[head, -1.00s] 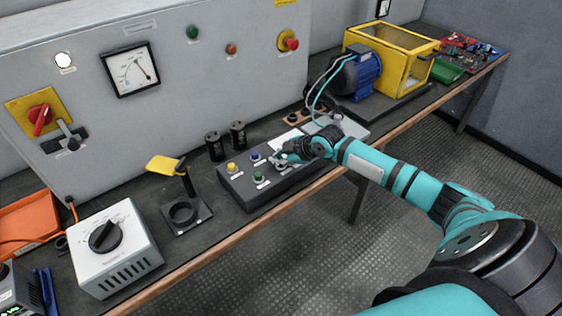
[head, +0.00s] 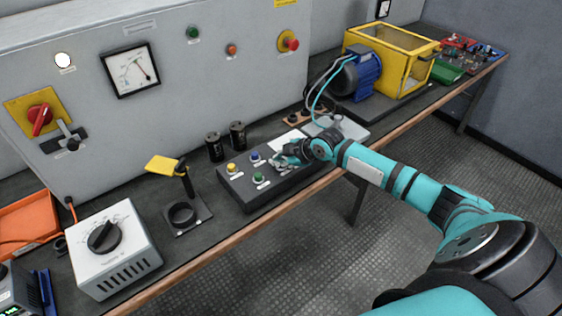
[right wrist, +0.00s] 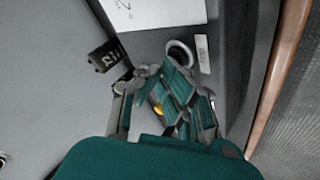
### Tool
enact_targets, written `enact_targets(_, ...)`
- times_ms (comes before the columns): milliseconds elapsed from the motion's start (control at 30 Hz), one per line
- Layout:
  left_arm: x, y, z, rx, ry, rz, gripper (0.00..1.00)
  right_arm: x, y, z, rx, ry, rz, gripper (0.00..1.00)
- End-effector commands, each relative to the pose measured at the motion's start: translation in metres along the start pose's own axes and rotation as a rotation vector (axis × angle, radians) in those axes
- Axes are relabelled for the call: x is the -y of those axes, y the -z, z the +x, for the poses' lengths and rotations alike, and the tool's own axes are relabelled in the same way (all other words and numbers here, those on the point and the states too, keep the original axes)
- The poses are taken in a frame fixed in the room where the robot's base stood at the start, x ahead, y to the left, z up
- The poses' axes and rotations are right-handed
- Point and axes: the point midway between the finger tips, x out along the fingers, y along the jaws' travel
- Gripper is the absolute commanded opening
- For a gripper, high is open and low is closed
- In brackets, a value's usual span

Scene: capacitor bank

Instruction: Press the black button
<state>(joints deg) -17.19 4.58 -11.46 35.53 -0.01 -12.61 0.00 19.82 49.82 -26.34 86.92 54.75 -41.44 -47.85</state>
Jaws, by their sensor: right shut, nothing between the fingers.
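A dark button box (head: 262,195) lies on the bench with a yellow button (head: 232,168), a blue button (head: 255,157) and a green button (head: 259,179) on its sloped top. My right gripper (head: 279,160) is over the box's right end, shut and empty. In the right wrist view the shut fingers (right wrist: 178,100) point at the box top, close to a silver ring (right wrist: 180,46) beside a white label (right wrist: 203,50). I see no black button cap clearly; the fingers cover part of that spot. I cannot tell whether they touch it. My left gripper is out of view.
Two dark cylinders (head: 226,140) stand behind the box. A holder with a yellow flag (head: 163,164) and a white dial unit (head: 115,255) are to the left. A motor with a yellow cage (head: 395,60) stands at the right. The grey cabinet (head: 210,75) rises behind.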

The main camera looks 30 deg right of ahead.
Motion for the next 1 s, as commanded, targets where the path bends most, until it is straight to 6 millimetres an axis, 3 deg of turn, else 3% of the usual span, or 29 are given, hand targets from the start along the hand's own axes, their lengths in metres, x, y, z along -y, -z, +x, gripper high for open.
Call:
enact_targets(433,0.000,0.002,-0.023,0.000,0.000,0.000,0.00,-0.013,0.012,-0.018,0.002,0.002,-0.001,0.00)
enact_targets(833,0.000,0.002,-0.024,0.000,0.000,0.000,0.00,-0.014,0.014,-0.019,0.001,0.001,0.000,0.00)
enact_targets(1000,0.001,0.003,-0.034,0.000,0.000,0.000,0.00,-0.020,0.019,-0.027,0.000,0.000,-0.001,0.00)
